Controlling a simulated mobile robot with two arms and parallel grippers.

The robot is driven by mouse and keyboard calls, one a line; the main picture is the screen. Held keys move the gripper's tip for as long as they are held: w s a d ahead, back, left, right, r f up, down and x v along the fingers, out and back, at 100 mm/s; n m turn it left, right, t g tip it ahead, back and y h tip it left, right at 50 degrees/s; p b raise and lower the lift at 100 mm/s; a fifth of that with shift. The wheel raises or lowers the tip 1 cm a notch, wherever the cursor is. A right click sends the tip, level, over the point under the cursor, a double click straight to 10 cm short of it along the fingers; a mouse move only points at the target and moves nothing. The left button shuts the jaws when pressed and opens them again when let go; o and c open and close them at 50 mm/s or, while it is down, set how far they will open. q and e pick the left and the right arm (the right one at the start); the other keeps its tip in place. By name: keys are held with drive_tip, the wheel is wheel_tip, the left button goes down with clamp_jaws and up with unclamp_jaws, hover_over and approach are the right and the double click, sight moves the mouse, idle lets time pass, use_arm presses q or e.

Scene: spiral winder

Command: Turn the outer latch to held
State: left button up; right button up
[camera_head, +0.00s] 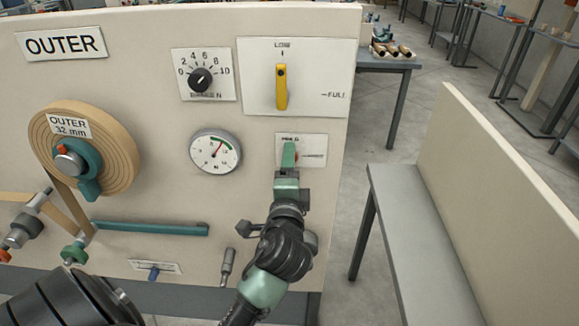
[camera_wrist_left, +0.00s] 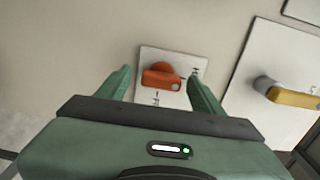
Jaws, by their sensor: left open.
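The outer latch (camera_wrist_left: 160,77) is an orange-red knob with a bar-shaped handle on a small white plate (camera_wrist_left: 145,60). In the left wrist view its bar lies roughly crosswise between two small marks, whose lettering is too small to read. In the head view the plate (camera_head: 316,148) is at the panel's right edge, with most of the latch hidden behind my gripper. My left gripper (camera_head: 289,153) is in front of the latch. Its green fingers are open, one on each side of the latch in the left wrist view. I cannot tell whether they touch it. My right gripper is not in view.
A yellow lever (camera_head: 281,86) is above the latch, also at the right of the left wrist view (camera_wrist_left: 295,97). A round gauge (camera_head: 215,151), a black dial (camera_head: 200,79) and the tape roll marked OUTER (camera_head: 115,150) are to the left. A grey bench (camera_head: 425,235) stands at right.

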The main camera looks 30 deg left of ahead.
use_arm(q)
drive_tip(key=b+v, duration=0.2)
drive_tip(key=v, duration=0.6)
drive_tip(key=shift+w, duration=0.15)
